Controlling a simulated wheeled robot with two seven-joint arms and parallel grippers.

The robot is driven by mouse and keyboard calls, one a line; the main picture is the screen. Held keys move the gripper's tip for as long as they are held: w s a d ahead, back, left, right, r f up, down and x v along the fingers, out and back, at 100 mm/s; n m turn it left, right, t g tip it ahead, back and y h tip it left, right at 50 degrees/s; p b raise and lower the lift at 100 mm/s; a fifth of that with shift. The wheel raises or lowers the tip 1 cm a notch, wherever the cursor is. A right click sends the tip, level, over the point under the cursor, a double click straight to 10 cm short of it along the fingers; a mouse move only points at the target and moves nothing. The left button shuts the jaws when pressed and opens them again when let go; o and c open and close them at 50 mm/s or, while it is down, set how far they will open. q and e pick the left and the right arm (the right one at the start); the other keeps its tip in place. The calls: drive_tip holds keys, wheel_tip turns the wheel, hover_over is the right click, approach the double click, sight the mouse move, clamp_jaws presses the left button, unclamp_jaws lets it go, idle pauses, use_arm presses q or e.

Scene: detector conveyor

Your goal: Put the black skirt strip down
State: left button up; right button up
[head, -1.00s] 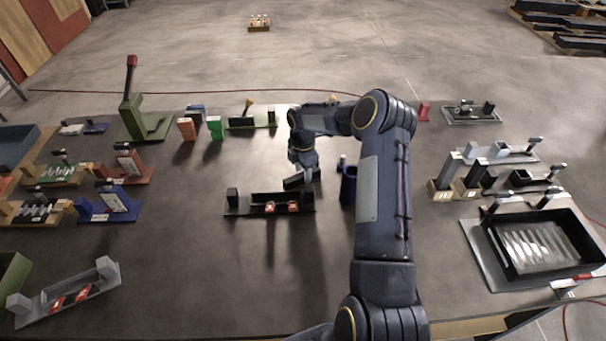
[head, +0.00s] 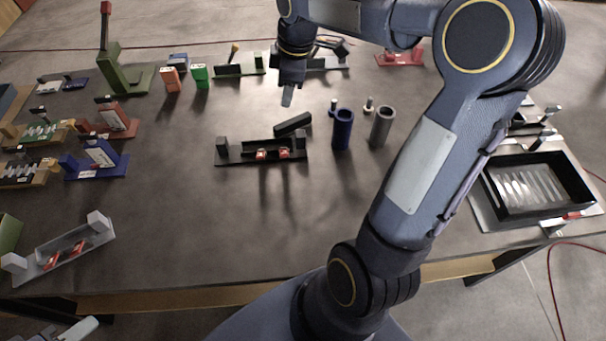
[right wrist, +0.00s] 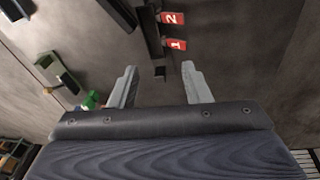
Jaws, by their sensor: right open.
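The black skirt strip (head: 292,124) lies at a slant on the table, just behind the right part of the black fixture (head: 232,160). The fixture has an upright post at its left end and two red tags in front. My right gripper (head: 287,98) is open and empty, above and behind the strip, apart from it. In the right wrist view its fingers (right wrist: 158,88) are spread with nothing between them. The strip (right wrist: 118,13) shows there beside the fixture. A pale fingertip at the bottom left edge seems to be my left gripper (head: 78,328); its jaws are mostly cut off.
A blue cylinder (head: 342,130) and a grey cylinder (head: 382,126) stand right of the fixture. Orange (head: 170,79) and green (head: 200,76) blocks stand behind left. A black tray (head: 535,184) is at right. The table in front of the fixture is clear.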

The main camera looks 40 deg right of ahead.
drive_tip(key=s+a+f+m+t+y, duration=0.1)
drive_tip(key=s+a+m, duration=0.5)
drive_tip(key=s, duration=0.4)
drive_tip(key=s+a+f+m+t+y, duration=0.1)
drive_tip(key=s+a+m+t+y, duration=0.1)
drive_tip(key=s+a+m, duration=0.4)
drive_tip(key=shift+s+f+b, duration=0.25)
drive_tip(key=shift+s+b, duration=0.1)
drive_tip(key=shift+s, duration=2.35)
